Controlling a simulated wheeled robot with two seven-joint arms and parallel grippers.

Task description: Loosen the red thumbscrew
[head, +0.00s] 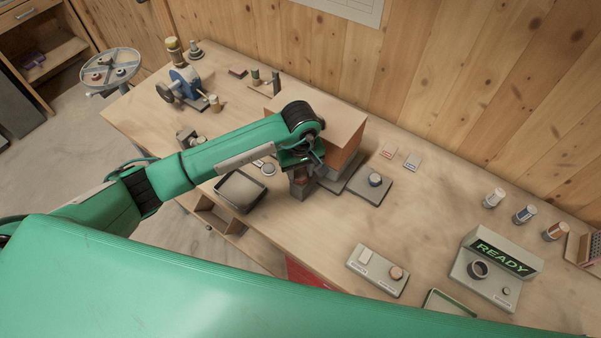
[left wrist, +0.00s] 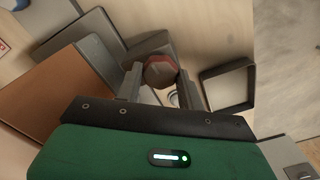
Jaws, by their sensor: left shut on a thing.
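The red thumbscrew (left wrist: 160,71) shows in the left wrist view as a dark red, many-sided knob between the fingers of my left gripper (left wrist: 159,80). The fingers are shut on it, one on each side. In the head view my left gripper (head: 301,177) is at the front of a wooden box-shaped unit (head: 318,122), over a grey block. The thumbscrew is mostly hidden there by the gripper. My right gripper is not in view.
A dark-rimmed tray (head: 240,191) lies left of the gripper. A control box reading READY (head: 501,257) stands at the far right. The middle right of the bench is mostly clear.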

